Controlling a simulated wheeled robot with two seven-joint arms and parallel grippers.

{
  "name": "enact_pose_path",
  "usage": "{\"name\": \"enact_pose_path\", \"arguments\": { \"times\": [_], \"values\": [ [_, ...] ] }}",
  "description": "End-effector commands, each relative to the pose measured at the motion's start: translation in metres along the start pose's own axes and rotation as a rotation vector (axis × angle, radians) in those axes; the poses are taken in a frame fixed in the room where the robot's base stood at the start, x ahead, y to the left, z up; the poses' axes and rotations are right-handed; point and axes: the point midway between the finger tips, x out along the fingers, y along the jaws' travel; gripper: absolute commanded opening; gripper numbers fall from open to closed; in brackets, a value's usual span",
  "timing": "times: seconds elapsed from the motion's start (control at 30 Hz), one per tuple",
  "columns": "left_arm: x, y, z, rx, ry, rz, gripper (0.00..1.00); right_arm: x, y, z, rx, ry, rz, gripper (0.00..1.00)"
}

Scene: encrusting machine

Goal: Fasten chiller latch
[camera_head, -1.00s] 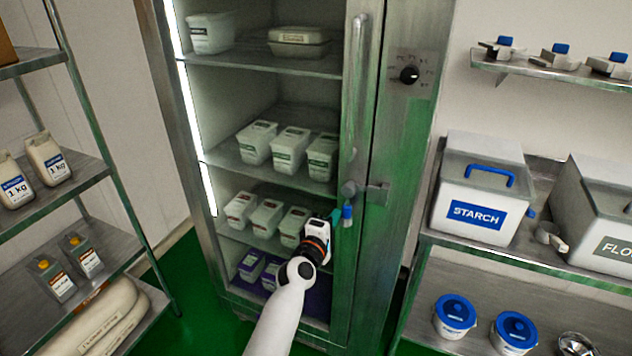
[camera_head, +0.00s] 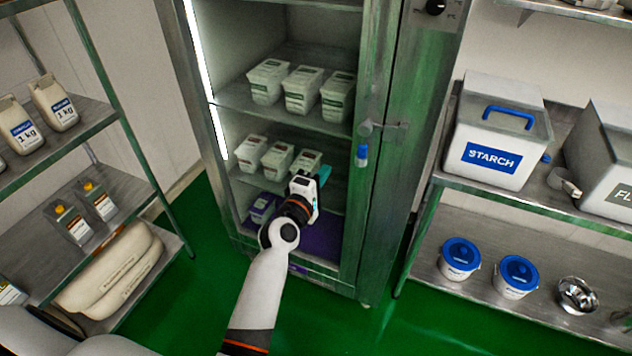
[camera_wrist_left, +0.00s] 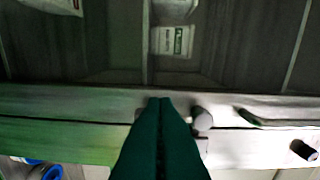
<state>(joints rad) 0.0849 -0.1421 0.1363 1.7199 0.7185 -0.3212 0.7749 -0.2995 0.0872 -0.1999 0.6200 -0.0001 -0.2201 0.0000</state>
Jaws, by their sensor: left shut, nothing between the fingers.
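The chiller (camera_head: 376,200) is a tall metal cabinet with a see-through front, and its door looks closed against the frame. The chiller latch (camera_head: 383,127) sits on the right door edge: a round pivot, a plate reaching right, and a lever with a blue tip (camera_head: 361,155) hanging down. My left gripper (camera_head: 325,174) is shut and empty, left of and a little below the blue tip, apart from it. In the left wrist view its dark green fingers (camera_wrist_left: 160,112) point at the door frame, beside a round metal knob (camera_wrist_left: 201,120). My right gripper is out of view.
White tubs (camera_head: 304,90) fill the chiller shelves. A shelf rack (camera_head: 130,195) with bags and bottles stands left. At right, a metal shelf (camera_head: 425,222) holds a STARCH bin (camera_head: 500,125) and blue-lidded tubs (camera_head: 460,258). The green floor (camera_head: 200,285) before the chiller is open.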

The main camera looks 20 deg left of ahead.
Motion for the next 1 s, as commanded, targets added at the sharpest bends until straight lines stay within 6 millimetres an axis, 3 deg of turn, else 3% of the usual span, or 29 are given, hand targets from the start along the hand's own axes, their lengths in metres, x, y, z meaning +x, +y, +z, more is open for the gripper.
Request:
{"name": "enact_pose_path", "arguments": {
  "times": [0.1, 0.23, 0.47, 0.77, 0.87, 0.97, 1.0],
  "values": [
    [-0.017, 0.001, 0.001, 0.001, -0.002, 0.000, 0.00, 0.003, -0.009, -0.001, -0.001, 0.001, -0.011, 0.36],
    [-0.025, 0.000, 0.001, 0.000, -0.001, 0.000, 0.00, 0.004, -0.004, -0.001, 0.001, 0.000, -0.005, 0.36],
    [-0.026, -0.001, 0.001, 0.000, -0.001, -0.001, 0.00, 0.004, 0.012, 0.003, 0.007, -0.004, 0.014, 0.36],
    [-0.026, 0.000, 0.001, 0.002, -0.001, 0.001, 0.00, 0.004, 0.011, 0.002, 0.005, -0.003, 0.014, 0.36],
    [-0.026, 0.015, -0.001, 0.026, 0.003, 0.032, 0.00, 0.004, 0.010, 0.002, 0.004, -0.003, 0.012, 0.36],
    [-0.029, 0.058, -0.006, 0.101, 0.018, 0.118, 0.00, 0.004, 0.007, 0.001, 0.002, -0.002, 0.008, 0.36],
    [-0.033, 0.082, -0.010, 0.147, 0.030, 0.167, 0.00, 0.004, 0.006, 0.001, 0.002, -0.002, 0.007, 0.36]
  ]
}}
